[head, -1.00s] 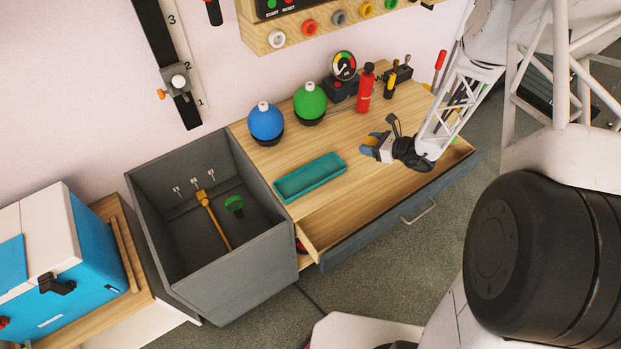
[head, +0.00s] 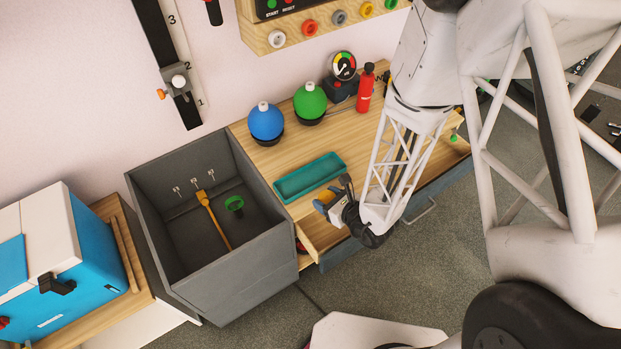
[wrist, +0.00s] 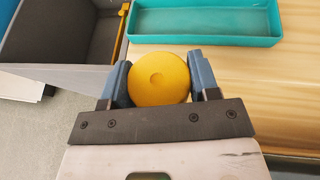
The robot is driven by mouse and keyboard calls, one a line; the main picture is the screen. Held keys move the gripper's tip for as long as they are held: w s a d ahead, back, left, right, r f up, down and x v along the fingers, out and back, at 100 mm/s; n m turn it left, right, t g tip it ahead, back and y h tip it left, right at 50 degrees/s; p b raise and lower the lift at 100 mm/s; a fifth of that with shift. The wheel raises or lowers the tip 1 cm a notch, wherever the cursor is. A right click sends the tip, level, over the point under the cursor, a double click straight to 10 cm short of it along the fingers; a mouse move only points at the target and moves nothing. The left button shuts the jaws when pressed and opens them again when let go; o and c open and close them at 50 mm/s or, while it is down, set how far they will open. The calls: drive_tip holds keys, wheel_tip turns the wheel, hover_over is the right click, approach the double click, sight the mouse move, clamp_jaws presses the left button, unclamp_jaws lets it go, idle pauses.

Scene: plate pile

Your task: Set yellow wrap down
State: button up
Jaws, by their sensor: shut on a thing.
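The yellow wrap (wrist: 160,79) shows as a round yellow disc with a small dimple in the wrist view. My gripper (wrist: 160,85) is shut on it, one blue-grey finger on each side. In the head view my gripper (head: 326,201) hangs near the front edge of the workbench, just in front of the teal tray. The wrap is mostly hidden there, with only a bit of yellow showing. The teal tray (head: 308,177) looks empty and also shows in the wrist view (wrist: 203,40) ahead of the fingers.
A grey sink (head: 209,281) with a yellow-orange brush (head: 214,220) and a green-topped item (head: 234,204) stands left. The drawer (head: 345,253) below is open. Blue (head: 266,122) and green (head: 310,101) round bottles and a red bottle (head: 366,88) stand at the back.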

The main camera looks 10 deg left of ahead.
drive_tip(key=shift+s, duration=0.7)
hover_over(310, 178)
drive_tip(key=shift+f, duration=0.8)
drive_tip(key=shift+f, duration=0.15)
drive_tip(key=shift+f, duration=1.6)
drive_tip(key=shift+f, duration=0.1)
